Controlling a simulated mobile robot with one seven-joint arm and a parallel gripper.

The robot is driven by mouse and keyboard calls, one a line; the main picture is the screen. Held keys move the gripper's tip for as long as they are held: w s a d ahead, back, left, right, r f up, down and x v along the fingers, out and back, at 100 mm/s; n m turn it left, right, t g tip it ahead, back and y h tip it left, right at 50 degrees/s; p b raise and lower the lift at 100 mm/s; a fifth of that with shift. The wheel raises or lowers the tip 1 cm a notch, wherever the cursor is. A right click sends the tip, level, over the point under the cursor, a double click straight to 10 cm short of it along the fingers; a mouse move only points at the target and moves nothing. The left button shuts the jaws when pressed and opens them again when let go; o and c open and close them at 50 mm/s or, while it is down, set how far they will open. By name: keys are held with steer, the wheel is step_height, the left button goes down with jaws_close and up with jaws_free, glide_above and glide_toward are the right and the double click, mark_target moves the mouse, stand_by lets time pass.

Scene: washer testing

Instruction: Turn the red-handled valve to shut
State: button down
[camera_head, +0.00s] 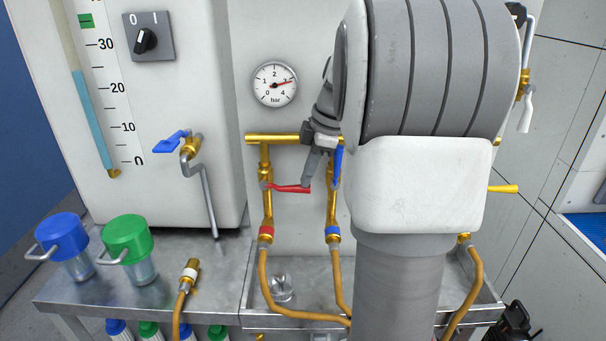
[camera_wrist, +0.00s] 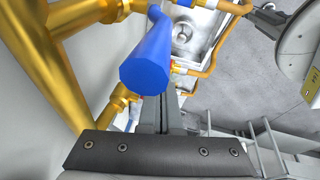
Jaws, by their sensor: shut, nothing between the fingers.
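The red-handled valve sits on the left vertical brass pipe under the manifold. Its red handle (camera_head: 290,188) points right, about level and crosswise to the pipe. My gripper (camera_head: 308,182) points down and slightly left, shut and empty, with its fingertips by the right end of the red handle. I cannot tell whether they touch it. The blue handle (camera_head: 338,166) of the neighbouring valve hangs down just right of my gripper. In the wrist view this blue handle (camera_wrist: 147,68) is large and close, in front of my gripper's fingers (camera_wrist: 168,105). I cannot make out the red handle there.
A brass manifold (camera_head: 290,139) runs above both valves, with a pressure gauge (camera_head: 275,84) over it reading about 3 bar. Hoses (camera_head: 264,285) drop from the pipes to a metal tray. Another blue-handled tap (camera_head: 171,142) is at left. My arm hides the wall at right.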

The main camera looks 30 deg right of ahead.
steer(key=shift+s+d+f, duration=0.1)
steer(key=shift+s+f, duration=0.05)
steer(key=shift+f, duration=0.25)
steer(key=shift+r, duration=0.1)
stand_by(0.3)
